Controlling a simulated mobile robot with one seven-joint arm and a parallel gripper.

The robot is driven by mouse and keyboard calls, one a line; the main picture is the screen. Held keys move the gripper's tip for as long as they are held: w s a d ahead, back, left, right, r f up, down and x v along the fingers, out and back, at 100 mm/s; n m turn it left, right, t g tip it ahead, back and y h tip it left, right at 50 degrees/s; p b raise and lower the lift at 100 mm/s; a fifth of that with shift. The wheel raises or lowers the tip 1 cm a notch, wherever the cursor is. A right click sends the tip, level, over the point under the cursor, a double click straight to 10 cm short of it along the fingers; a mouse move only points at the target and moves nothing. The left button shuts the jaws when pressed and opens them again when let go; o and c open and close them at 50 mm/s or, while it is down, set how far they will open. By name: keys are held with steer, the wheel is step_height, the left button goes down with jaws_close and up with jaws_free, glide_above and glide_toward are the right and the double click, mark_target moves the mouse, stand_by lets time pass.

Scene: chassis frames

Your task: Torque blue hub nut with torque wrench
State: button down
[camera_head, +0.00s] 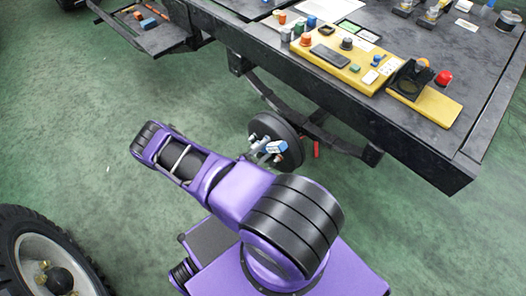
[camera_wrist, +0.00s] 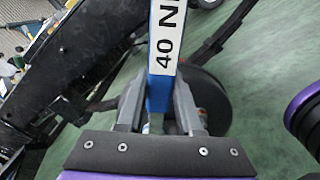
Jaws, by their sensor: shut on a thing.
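The torque wrench (camera_wrist: 164,50), blue with a white label reading "40 N", stands between the fingers of my gripper (camera_wrist: 158,108) in the wrist view. The fingers are shut on it. In the head view my gripper (camera_head: 262,147) is beside a dark round hub (camera_head: 276,130) under the chassis, and a small blue and white part of the wrench (camera_head: 277,147) shows there. In the wrist view the dark hub (camera_wrist: 212,100) is behind the right finger, partly covered. I cannot make out the blue hub nut or whether the wrench touches it.
A dark chassis bench (camera_head: 450,145) with a yellow board (camera_head: 440,108) of switches is above and right of the hub. A dark beam (camera_head: 335,138) runs close by the hub. A tyre (camera_head: 25,225) is at lower left. Green floor is open at left.

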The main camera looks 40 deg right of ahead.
steer(key=shift+d+r, duration=0.1)
steer(key=shift+d, duration=0.8)
steer(key=w+r+n, duration=0.2)
steer(key=w+n, duration=0.6)
steer(key=shift+r, duration=0.4)
steer(key=shift+d+r, duration=0.1)
steer(key=shift+d, duration=0.75)
stand_by(2.5)
steer(key=s+m, duration=0.1)
steer(key=s+m+p, duration=0.1)
steer(key=shift+s+d+f+m, duration=0.1)
steer(key=shift+s+f+m, duration=0.1)
steer(key=shift+s+m, duration=0.2)
steer(key=shift+s, duration=0.1)
stand_by(0.5)
